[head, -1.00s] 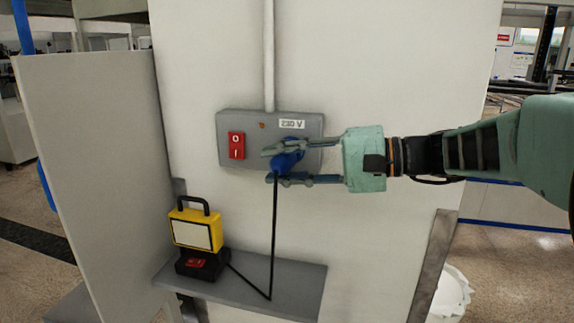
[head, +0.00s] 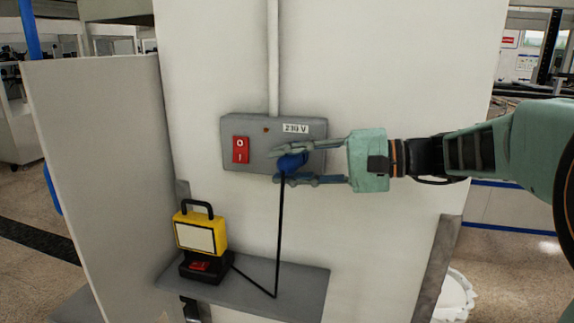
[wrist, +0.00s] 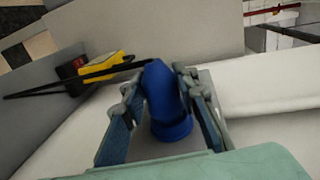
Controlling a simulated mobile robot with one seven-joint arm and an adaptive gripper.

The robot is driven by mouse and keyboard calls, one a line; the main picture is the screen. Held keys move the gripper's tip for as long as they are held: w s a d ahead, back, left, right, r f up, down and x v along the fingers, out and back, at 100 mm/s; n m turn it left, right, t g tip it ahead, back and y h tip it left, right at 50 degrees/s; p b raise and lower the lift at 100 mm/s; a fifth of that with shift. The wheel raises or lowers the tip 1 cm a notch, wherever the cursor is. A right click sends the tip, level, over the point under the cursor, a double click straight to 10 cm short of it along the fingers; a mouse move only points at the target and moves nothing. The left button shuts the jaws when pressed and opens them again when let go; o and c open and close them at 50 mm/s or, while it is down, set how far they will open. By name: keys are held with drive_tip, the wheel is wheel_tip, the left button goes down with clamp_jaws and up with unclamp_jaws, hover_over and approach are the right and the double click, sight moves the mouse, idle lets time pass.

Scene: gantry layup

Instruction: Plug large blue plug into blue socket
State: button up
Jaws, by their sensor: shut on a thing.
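The large blue plug (head: 292,161) is at the lower right of the grey socket box (head: 230,130) in the head view, with a black cable hanging from it. My gripper (head: 292,166) comes from the right, with one finger above and one below the plug. In the wrist view the plug (wrist: 162,92) is between the two fingers, its wide round end toward the box and its bent end toward the cable. My gripper is shut on it. The blue socket is hidden behind the plug and fingers, so I cannot tell whether the plug is seated in it.
A red switch (head: 240,150) is on the box's left and a 230 V label (head: 297,128) at its upper right. A yellow lamp (head: 200,232) stands on the grey shelf (head: 285,285) below, joined to the cable. A grey panel (head: 100,170) stands at left.

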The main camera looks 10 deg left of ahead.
drive_tip(key=shift+w, duration=0.45)
drive_tip(key=o, duration=1.3)
drive_tip(key=shift+c, duration=0.2)
drive_tip(key=d+r, duration=0.2)
drive_tip(key=d, duration=1)
drive_tip(key=shift+s, duration=0.45)
